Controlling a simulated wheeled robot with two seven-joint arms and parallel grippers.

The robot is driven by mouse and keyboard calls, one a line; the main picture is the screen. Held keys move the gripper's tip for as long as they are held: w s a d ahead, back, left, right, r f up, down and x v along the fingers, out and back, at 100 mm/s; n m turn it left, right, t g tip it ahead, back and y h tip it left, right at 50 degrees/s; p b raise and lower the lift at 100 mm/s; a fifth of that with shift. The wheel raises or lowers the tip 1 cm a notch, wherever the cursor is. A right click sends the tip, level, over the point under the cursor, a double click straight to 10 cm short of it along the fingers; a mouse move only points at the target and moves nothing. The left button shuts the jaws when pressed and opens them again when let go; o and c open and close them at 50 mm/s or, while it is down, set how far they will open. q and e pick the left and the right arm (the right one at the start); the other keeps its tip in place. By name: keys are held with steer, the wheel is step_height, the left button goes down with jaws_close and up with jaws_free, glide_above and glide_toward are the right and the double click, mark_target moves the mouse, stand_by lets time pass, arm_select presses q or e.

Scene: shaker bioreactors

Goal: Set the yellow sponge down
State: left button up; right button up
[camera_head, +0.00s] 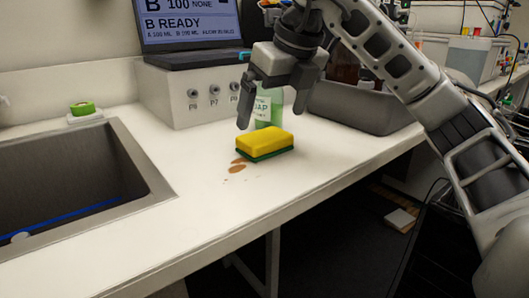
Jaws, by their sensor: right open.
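The yellow sponge (265,141) with a green underside lies flat on the white counter (185,200), in the middle of the camera_head view. Its near left corner is beside a brown stain (237,168) on the counter. My right gripper (273,122) is above and behind the sponge, fingers pointing down and spread apart. It is open and holds nothing. The green soap bottle (268,103) stands behind the sponge, partly covered by the gripper. My left gripper does not show.
A metal sink (150,170) is at the left, with a small green-topped item (82,109) behind it. A white box with knobs (185,100) carries a laptop (190,25). A grey bin (355,110) stands behind right. The counter's front is clear.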

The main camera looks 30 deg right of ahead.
mark_target(265, 135)
steer(key=shift+w+f, duration=0.25)
steer(key=shift+f, duration=0.3)
steer(key=b+x, duration=0.1)
steer(key=x, duration=0.3)
steer(key=shift+w+d+f, duration=0.15)
steer(key=shift+w+f, duration=0.05)
steer(key=shift+w, duration=0.05)
steer(key=shift+w+f, duration=0.15)
steer(key=shift+f, duration=0.15)
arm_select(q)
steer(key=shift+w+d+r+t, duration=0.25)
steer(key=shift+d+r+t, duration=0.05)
arm_select(e)
steer(key=c, duration=0.9)
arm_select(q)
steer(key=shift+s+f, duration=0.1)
arm_select(e)
steer(key=shift+o, duration=0.2)
steer(key=shift+r, duration=0.2)
